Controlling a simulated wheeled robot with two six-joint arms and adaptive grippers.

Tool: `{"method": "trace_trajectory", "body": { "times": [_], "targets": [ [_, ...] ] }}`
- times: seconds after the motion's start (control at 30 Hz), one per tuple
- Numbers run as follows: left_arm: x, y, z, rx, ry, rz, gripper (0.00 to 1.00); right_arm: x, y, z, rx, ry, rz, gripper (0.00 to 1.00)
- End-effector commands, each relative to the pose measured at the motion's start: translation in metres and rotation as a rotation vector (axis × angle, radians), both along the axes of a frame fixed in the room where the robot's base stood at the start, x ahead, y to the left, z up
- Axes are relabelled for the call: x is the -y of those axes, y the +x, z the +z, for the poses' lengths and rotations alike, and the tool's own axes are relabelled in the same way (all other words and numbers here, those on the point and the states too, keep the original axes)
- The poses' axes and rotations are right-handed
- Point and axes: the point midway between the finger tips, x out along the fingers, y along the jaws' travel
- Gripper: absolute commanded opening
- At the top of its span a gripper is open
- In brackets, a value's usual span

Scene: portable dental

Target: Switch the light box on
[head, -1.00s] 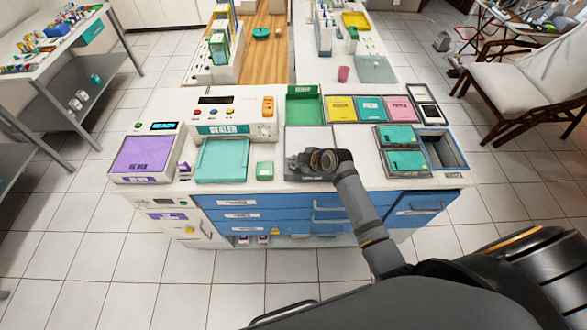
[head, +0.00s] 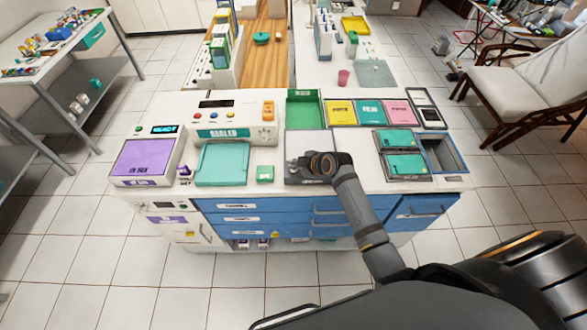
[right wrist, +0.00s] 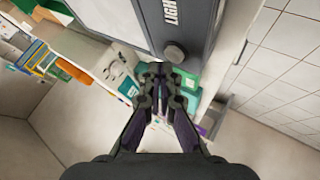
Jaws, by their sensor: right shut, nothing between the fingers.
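The light box (head: 306,142) is a grey-framed flat box with a pale panel, at the front middle of the white counter. In the right wrist view the light box (right wrist: 113,17) shows its white panel, part of a "LIGHT" label and a round dark knob (right wrist: 175,52) on its frame. My right gripper (head: 297,164) is over the light box's front edge and hides part of it. In the right wrist view my right gripper (right wrist: 162,70) is shut and empty, its fingertips just below the knob; I cannot tell whether they touch it. My left gripper is out of view.
A small green box (head: 265,173) and a teal tray (head: 222,165) stand left of the light box. An open green bin (head: 304,110) is behind it. Teal-lidded boxes (head: 404,165) are to the right. Blue drawers (head: 260,219) are below the counter front.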

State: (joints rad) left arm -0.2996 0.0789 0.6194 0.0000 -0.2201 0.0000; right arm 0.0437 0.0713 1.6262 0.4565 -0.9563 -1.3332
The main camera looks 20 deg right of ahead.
Motion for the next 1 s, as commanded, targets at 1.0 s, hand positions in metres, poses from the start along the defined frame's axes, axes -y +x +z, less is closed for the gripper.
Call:
{"method": "trace_trajectory", "body": {
  "times": [1.0],
  "targets": [
    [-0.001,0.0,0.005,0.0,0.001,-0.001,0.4,0.0,0.0,0.001,-0.001,0.0,0.001,0.0]
  ]
}}
